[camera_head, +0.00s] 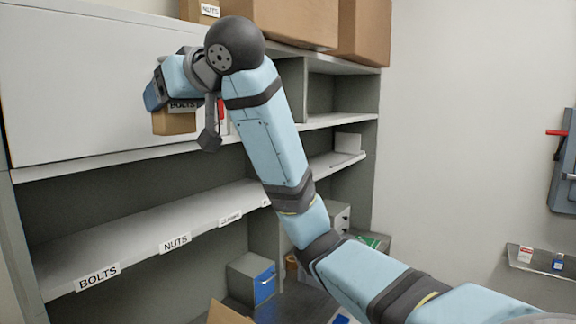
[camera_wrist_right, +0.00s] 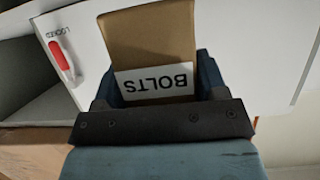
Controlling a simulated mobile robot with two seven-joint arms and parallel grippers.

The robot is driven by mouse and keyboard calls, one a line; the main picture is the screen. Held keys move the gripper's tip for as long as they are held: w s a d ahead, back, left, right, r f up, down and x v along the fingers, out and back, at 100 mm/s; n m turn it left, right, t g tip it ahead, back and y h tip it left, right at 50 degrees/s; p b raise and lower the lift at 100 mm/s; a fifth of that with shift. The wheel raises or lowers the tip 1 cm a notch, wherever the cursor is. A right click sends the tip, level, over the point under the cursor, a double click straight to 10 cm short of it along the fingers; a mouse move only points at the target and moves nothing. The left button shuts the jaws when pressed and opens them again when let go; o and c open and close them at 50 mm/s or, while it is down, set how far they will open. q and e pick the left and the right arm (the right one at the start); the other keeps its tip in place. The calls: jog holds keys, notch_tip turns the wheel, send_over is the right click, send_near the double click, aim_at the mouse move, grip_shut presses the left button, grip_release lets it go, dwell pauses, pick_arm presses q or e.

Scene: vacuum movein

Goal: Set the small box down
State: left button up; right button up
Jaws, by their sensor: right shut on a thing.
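The small box (camera_head: 174,123) is brown cardboard with a white BOLTS label. My right gripper (camera_head: 158,92) is shut on it and holds it up in front of the white cabinet panel, above the labelled shelf. In the right wrist view the box (camera_wrist_right: 150,42) sits between the fingers of the gripper (camera_wrist_right: 155,88), its label upside down. The shelf (camera_head: 150,222) below carries BOLTS, NUTS and a third label along its front edge; the bare part in view is empty. My left gripper is not in view.
A white cabinet panel (camera_head: 90,80) with a red latch (camera_wrist_right: 62,60) marked LOCKED is behind the box. Cardboard boxes (camera_head: 290,20) stand on top of the cabinet. A grey box with a blue front (camera_head: 264,284) and an open carton (camera_head: 228,313) are lower down.

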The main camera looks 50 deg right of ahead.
jog(key=s+a+f, duration=0.1)
jog(key=a+f, duration=0.1)
jog(key=f, duration=1.3)
jog(key=s+a+f, duration=0.1)
jog(key=a+f, duration=0.1)
jog(key=f, duration=1.3)
jog(key=s+a+f, duration=0.1)
jog(key=a+f, duration=0.2)
jog(key=f, duration=1.3)
jog(key=shift+m+h, duration=0.3)
